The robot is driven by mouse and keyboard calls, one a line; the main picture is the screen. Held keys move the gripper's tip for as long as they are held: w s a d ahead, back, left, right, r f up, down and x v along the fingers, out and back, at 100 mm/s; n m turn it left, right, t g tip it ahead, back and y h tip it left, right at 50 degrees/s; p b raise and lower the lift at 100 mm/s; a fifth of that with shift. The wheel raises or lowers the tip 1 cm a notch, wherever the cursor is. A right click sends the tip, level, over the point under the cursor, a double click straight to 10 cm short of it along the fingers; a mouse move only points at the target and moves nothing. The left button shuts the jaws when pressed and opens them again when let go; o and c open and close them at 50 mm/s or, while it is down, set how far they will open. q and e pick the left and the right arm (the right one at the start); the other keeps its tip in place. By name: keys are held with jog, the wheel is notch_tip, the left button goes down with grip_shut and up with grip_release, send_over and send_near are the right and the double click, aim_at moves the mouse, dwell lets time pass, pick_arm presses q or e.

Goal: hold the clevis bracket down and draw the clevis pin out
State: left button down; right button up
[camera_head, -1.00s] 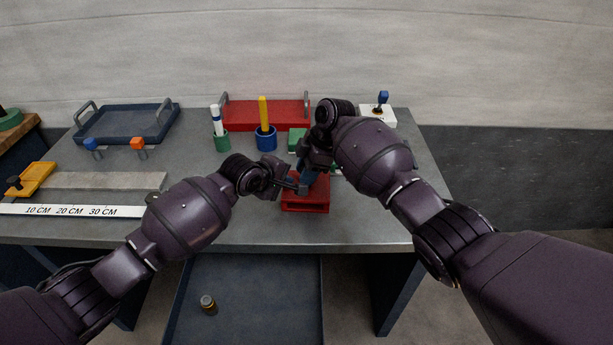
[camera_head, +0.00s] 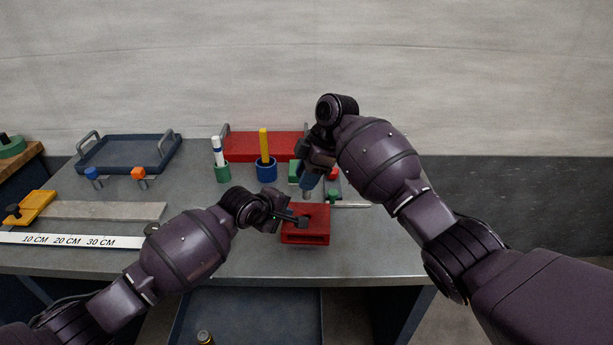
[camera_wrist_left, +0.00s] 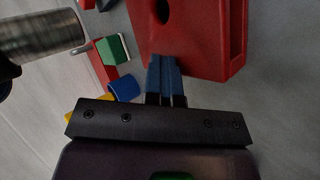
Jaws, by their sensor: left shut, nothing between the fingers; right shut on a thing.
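The red clevis bracket (camera_head: 306,237) sits on the grey table near its front edge. In the left wrist view the bracket (camera_wrist_left: 205,40) shows a dark round hole in its face. My left gripper (camera_head: 302,221) is shut and empty, its blue fingertips (camera_wrist_left: 166,82) against or very near the bracket; contact is not certain. My right gripper (camera_head: 309,180) is shut on the grey metal clevis pin (camera_head: 308,194), above and behind the bracket. The pin (camera_wrist_left: 42,36) shows in the left wrist view as a steel cylinder, clear of the bracket. My right arm hides part of the grip.
A blue cup with a yellow marker (camera_head: 266,170), a green cup (camera_head: 222,172) and a red tray (camera_head: 255,145) stand behind. A blue tray (camera_head: 128,152) and a ruler (camera_head: 70,239) are at left.

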jog(key=shift+r, duration=0.15)
